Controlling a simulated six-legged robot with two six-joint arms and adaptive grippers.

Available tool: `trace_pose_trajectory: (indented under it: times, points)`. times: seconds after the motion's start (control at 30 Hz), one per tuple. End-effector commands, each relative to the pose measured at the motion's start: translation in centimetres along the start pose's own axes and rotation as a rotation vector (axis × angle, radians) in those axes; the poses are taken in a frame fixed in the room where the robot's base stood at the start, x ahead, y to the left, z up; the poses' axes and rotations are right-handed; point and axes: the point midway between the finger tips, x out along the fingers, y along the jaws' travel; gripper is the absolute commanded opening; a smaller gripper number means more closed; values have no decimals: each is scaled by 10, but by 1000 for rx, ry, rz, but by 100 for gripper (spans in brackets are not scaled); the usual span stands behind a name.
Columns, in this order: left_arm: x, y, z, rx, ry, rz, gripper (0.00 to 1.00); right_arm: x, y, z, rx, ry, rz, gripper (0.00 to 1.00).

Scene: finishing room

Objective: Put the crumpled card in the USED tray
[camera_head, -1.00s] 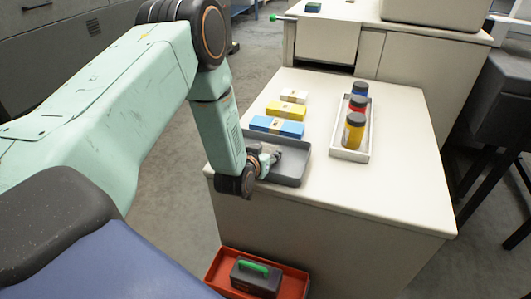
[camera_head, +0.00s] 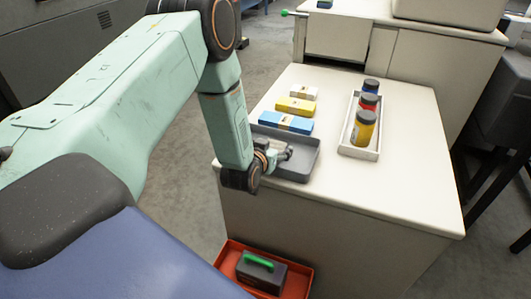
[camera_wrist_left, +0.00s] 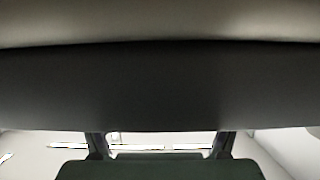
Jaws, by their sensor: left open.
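No crumpled card can be made out in either view. A grey tray (camera_head: 300,166) lies on the near left of the white cabinet top, and a red tray (camera_head: 226,264) sits low beside the cabinet. I can read no USED label on either one. My left gripper (camera_head: 286,154) is open over the grey tray, with its wrist at the tray's near left edge. In the left wrist view, two finger parts (camera_wrist_left: 160,146) stand apart below a broad dark band. Whether anything lies between them is unclear. My right gripper is not in view.
Blue (camera_head: 286,122), yellow (camera_head: 296,105) and white (camera_head: 304,92) packs lie behind the grey tray. A white tray (camera_head: 358,153) holds three capped bottles on the right. The cabinet top's front right is clear.

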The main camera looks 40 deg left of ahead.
Motion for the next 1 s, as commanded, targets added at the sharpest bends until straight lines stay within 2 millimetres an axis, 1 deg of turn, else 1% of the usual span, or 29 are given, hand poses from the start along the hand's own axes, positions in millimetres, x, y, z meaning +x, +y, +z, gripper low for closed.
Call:
trace_pose_trajectory:
  times: [0.3, 0.5, 0.6, 0.7, 1.0]
  points:
    - [-61, 0, 1, -3, -7, 0, 78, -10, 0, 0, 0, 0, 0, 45]
    - [-95, 0, 1, -2, -7, -1, 78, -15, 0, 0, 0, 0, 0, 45]
    - [-106, 0, 1, 0, -5, 0, 78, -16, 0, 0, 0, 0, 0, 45]
    - [-112, 0, 1, 0, -5, 1, 78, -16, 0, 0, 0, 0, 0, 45]
    - [-114, 0, 1, 0, -3, 0, 78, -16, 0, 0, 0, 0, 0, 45]
